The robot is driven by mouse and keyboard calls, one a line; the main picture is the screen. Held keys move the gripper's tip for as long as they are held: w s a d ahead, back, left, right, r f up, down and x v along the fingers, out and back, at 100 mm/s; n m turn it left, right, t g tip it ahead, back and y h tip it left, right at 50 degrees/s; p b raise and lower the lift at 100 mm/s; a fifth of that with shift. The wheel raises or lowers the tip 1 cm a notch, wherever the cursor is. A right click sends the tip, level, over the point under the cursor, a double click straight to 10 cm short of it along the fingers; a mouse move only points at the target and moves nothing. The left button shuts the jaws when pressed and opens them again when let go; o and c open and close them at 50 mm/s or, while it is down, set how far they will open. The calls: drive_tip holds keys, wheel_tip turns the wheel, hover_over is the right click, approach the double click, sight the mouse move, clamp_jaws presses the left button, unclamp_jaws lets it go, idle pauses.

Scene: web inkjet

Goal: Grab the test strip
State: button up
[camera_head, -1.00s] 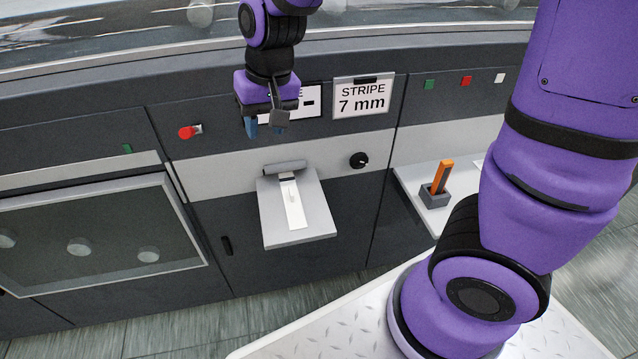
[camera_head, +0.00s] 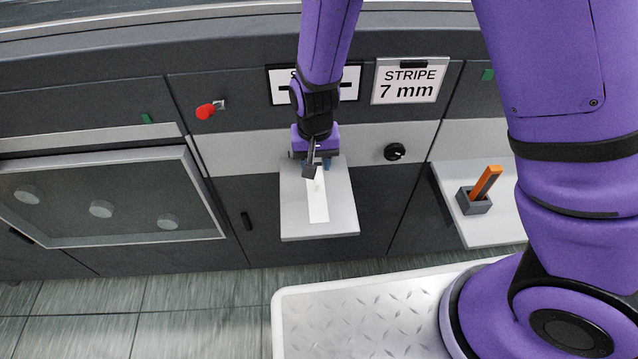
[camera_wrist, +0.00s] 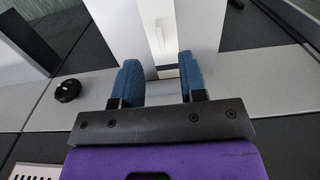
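The test strip (camera_head: 317,205) is a narrow white strip lying on a light grey tray (camera_head: 343,210) that juts from the machine front. Faint marks show near its upper end. My gripper (camera_head: 314,170) is over the upper end of the tray and hides the strip's top end and the grey roller there. In the wrist view, the two blue fingers (camera_wrist: 161,84) are apart with the strip (camera_wrist: 157,32) beyond them, roughly in line with the gap. A light grey piece shows between the fingers. I cannot tell whether the fingers touch anything.
A black knob (camera_head: 395,152) is right of the gripper, and a red knob (camera_head: 206,111) is to the upper left. A "STRIPE 7 mm" sign (camera_head: 410,81) hangs above. An orange stick (camera_head: 486,182) stands in a small grey holder (camera_head: 474,203) on a right-hand shelf.

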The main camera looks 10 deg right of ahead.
sight(316, 180)
drive_tip(key=shift+w+f, duration=0.2)
drive_tip(key=shift+f, duration=1.65)
drive_tip(key=shift+w+f, duration=0.2)
drive_tip(key=shift+f, duration=1.6)
clamp_jaws()
